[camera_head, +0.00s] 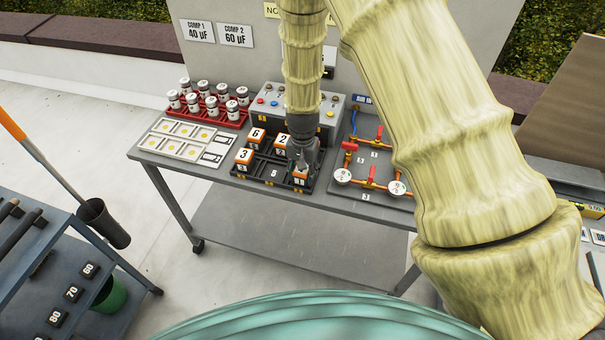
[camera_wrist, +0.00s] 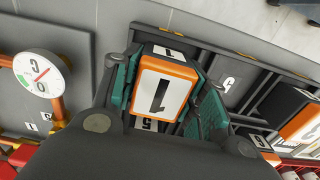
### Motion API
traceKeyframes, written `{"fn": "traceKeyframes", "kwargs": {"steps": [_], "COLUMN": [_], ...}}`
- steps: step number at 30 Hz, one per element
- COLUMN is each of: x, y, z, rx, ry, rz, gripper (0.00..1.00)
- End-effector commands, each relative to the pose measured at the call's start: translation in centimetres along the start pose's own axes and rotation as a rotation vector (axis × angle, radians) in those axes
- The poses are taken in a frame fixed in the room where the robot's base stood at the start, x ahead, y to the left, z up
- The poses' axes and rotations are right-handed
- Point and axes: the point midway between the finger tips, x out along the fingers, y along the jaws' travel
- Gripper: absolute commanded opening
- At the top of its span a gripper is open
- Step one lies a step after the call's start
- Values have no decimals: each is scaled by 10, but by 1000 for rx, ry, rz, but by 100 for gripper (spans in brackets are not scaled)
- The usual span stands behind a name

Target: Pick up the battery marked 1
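In the head view my gripper (camera_head: 302,160) points down over the front right of the black battery rack (camera_head: 262,179). The battery (camera_head: 300,179) shows below the fingers there, partly hidden, and seems to be at its rack place.
Batteries marked 3 (camera_head: 244,156), 6 (camera_head: 257,135) and 2 (camera_head: 283,140) stand in the rack. A grey box with knobs (camera_head: 266,116) is behind. Right of the rack is a pipe board with gauges (camera_head: 342,176). A red rack of canisters (camera_head: 222,122) is at back left.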

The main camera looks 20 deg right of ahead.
Motion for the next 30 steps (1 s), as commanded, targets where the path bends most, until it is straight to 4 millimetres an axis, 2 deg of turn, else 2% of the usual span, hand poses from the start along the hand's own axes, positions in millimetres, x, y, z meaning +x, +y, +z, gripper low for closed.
{"fn": "traceKeyframes", "kwargs": {"steps": [1, 4, 5, 16, 27, 30], "x": [0, 0, 0, -4, -34, -34], "y": [0, 0, 0, 0, 0, 14], "z": [0, 0, 0, 0, -1, 14], "rx": [0, 0, 0, 0, 1, 2], "ry": [0, 0, 0, 1, 3, -1], "rz": [0, 0, 0, -1, -1, 0], "gripper": [28, 10, 8, 8, 8, 8]}}
